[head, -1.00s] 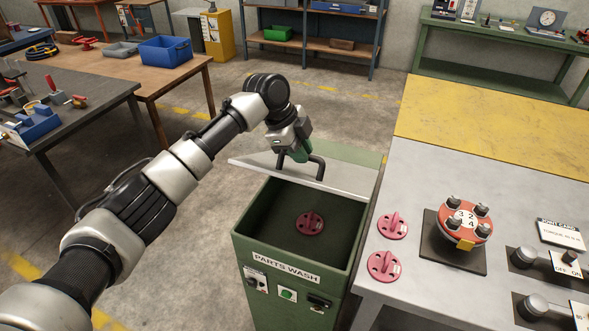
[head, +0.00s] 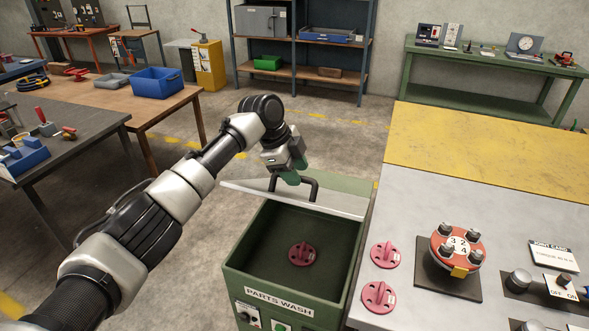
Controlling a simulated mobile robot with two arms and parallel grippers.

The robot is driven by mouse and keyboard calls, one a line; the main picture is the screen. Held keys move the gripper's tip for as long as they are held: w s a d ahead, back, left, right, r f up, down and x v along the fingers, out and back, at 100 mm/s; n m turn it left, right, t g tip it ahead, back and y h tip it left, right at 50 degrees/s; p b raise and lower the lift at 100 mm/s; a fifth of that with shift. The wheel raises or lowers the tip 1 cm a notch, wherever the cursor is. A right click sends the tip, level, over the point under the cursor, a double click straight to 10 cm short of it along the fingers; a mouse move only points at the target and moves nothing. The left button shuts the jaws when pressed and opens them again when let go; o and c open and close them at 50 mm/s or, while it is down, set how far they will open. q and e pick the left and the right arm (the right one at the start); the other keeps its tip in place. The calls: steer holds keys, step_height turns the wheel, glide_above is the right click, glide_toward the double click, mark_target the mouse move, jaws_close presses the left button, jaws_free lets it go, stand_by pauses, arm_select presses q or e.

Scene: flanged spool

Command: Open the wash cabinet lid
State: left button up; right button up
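The green wash cabinet (head: 246,290), labelled PARTS WASH, stands left of the grey worktop. Its lid (head: 345,203) is raised at the back, seen nearly edge-on, and the cabinet's mouth is uncovered. A dark bar handle (head: 311,188) stands up from the lid. My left gripper (head: 294,170) is at the handle, its green fingers apart; it looks open. Its fingertips overlap the handle in this view, so I cannot tell whether they touch it. A pink flanged part (head: 302,254) lies inside the cabinet. My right gripper is not in view.
The worktop (head: 415,195) on the right holds two more pink parts (head: 384,254) (head: 379,297) and a red spool flange with bolts (head: 456,246) on a dark plate. A wooden table (head: 130,110) stands at left. Floor behind the lid is clear.

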arm_select(q)
steer(key=shift+w, duration=0.2)
steer(key=shift+s+r, duration=0.15)
steer(key=b+v, duration=0.2)
steer(key=v, duration=0.8)
steer(key=shift+r+b, duration=0.25)
steer(key=shift+b, duration=0.15)
steer(key=shift+a, duration=0.15)
